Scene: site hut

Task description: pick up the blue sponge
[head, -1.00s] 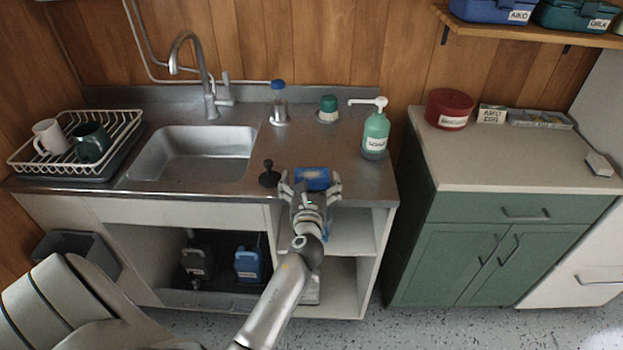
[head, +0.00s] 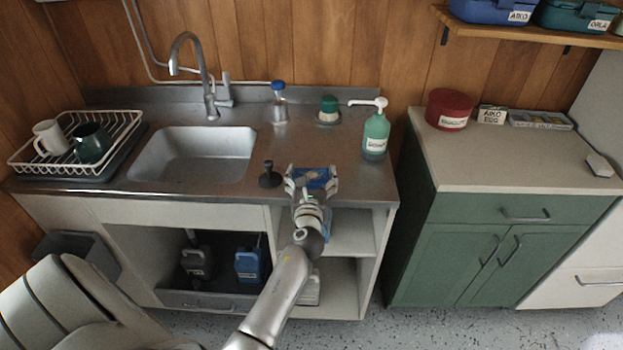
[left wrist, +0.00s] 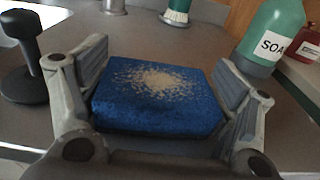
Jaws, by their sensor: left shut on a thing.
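The blue sponge (head: 314,177) is at the front edge of the steel counter, right of the sink. It fills the space between the fingers of my left gripper (head: 312,184), which is shut on it. In the left wrist view the sponge (left wrist: 160,97) is a blue block with a pale, crumbly patch on top. The fingers of the left gripper (left wrist: 160,105) are against its two sides. Whether its underside touches the counter is hard to tell. My right gripper is not in view.
A black plunger-like stopper (head: 269,175) stands close left of the gripper. A green soap bottle (head: 375,135) stands behind to the right, a green-topped brush (head: 328,110) and a blue-capped bottle (head: 279,105) farther back. The sink (head: 192,155) is to the left.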

